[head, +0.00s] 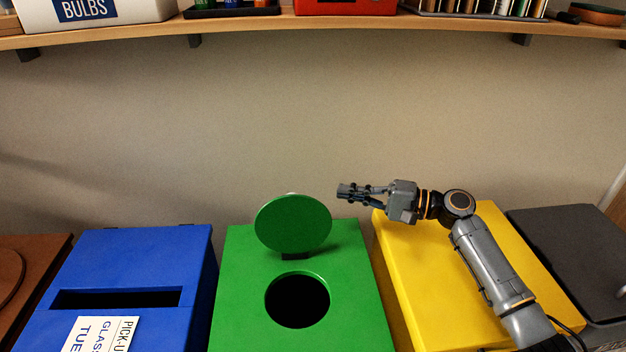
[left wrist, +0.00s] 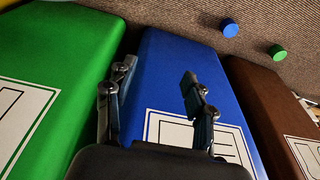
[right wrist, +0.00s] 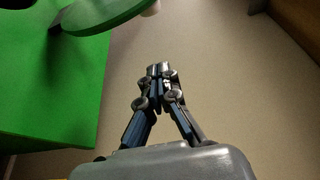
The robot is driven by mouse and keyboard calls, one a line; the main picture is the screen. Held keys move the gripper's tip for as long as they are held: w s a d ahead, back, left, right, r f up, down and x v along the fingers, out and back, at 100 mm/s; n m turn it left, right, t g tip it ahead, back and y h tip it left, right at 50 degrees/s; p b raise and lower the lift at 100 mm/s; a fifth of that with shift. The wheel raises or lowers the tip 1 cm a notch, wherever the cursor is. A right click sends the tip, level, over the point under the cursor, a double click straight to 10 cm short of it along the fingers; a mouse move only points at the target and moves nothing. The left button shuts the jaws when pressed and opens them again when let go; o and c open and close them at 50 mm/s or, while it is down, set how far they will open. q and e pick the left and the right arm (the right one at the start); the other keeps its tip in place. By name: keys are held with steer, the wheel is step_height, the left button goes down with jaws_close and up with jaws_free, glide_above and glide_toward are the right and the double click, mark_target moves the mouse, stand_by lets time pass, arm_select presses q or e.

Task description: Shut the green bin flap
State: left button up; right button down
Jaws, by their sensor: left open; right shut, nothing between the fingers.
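The green bin (head: 235,300) stands in the middle of the head view with a round hole in its top. Its round green flap (head: 293,223) stands up, open, behind the hole. My right gripper (head: 342,191) is shut and empty, to the right of the flap and a little above it, apart from it. In the right wrist view the flap (right wrist: 98,12) shows at the upper left of the shut fingertips (right wrist: 158,70). My left gripper (left wrist: 155,80) is open and empty in front of the blue bin's front face; it does not show in the head view.
A blue bin (head: 140,245) stands left of the green one, a yellow bin (head: 400,262) right of it under my right arm. Brown (head: 50,255) and dark grey (head: 560,240) bins flank them. A loaded wall shelf (head: 400,23) runs above. Two caps (left wrist: 229,28) lie on the floor.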

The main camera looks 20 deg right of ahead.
mark_target(307, 197)
arm_select(q)
steer(key=f, duration=0.1)
steer(key=s+f, duration=0.1)
steer(key=f+p, duration=0.1)
steer(key=shift+s+a+f, duration=0.1)
steer(key=shift+s+f, duration=0.15)
arm_select(e)
steer(key=w+a, duration=0.1)
steer(key=a, duration=0.8)
steer(key=shift+w+a, duration=0.15)
steer(key=shift+r, duration=0.2)
